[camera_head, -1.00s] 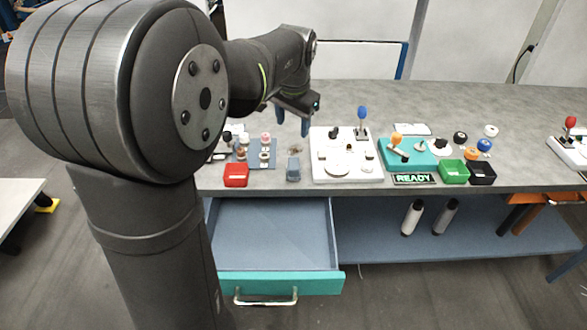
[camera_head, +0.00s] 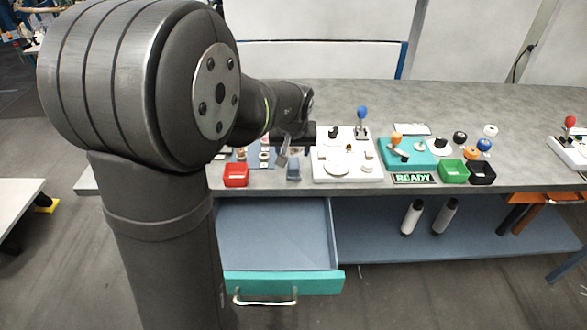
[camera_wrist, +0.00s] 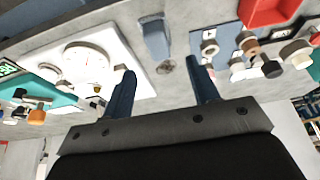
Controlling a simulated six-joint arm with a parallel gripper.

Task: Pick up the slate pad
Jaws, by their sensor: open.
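A small slate-blue piece (camera_head: 293,169), which looks like the slate pad, lies near the front edge of the table, between a red tray and a white board. It also shows in the wrist view (camera_wrist: 156,40), top centre, beyond my fingertips. My gripper (camera_head: 284,152) is over the table just behind and to the left of this piece in the head view. In the wrist view my gripper (camera_wrist: 161,67) has its two blue fingers apart, with nothing held between them. The fingers do not appear to touch the piece.
The red tray (camera_head: 236,175) stands left of the piece. The white board (camera_head: 345,174) with a dial and knobs is close on its right. A slate-blue mat with small round parts (camera_wrist: 237,66) is beside it. An open drawer (camera_head: 280,284) juts out below the table.

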